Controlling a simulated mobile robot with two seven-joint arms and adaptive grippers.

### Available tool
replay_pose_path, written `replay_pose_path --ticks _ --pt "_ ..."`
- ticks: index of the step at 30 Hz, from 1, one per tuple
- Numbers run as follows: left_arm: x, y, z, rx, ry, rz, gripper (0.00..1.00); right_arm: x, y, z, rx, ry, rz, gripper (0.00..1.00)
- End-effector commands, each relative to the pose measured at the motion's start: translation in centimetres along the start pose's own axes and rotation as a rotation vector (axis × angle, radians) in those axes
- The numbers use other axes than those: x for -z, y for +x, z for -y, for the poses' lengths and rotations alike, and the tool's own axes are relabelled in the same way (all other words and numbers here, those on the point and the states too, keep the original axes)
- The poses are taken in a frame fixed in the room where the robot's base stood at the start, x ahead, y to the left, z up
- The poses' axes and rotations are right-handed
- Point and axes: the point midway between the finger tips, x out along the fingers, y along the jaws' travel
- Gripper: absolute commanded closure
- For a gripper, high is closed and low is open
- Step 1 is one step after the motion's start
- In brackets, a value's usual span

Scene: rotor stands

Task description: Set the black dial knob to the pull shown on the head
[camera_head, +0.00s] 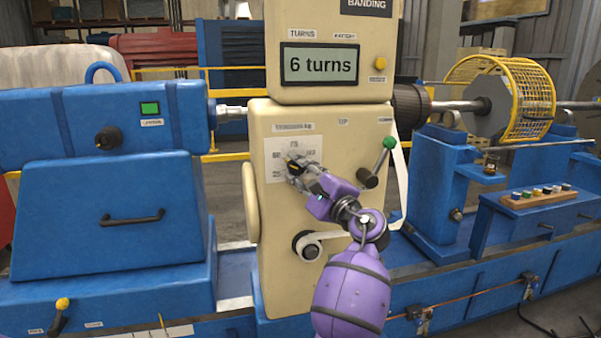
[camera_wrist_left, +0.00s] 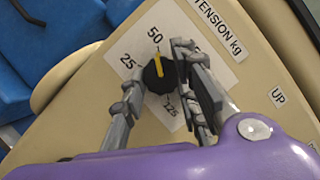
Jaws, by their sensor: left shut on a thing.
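The black dial knob (camera_wrist_left: 158,76) sits on a white scale card (camera_wrist_left: 128,48) headed "TENSION kg", with 25, 50 and 125 legible. Its yellow pointer (camera_wrist_left: 157,60) points at about the 50 mark. My left gripper (camera_head: 296,170) is at the card in the head view, mostly hiding the knob there. In the left wrist view its fingers (camera_wrist_left: 160,72) are shut on the knob from both sides and cover part of the scale. The cream head's display (camera_head: 319,64) reads "6 turns"; I see no pull figure on it. My right gripper is not in view.
A lever with a green ball (camera_head: 389,143) stands right of my gripper on the cream cabinet (camera_head: 270,230). Blue machine housings flank the cabinet. A yellow cage guard (camera_head: 515,92) is at right.

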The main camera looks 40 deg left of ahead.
Motion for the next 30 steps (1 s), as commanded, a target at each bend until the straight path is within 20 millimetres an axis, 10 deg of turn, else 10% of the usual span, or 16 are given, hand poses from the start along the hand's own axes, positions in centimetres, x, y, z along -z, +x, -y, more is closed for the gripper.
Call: replay_pose_path --ticks 4,30 --pt "0.5 -0.2 -1.3 -0.021 0.011 -0.005 0.6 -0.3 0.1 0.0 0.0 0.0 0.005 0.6" --pt "0.2 -1.9 -0.4 -0.007 0.005 -0.002 0.59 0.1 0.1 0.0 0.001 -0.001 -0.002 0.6"
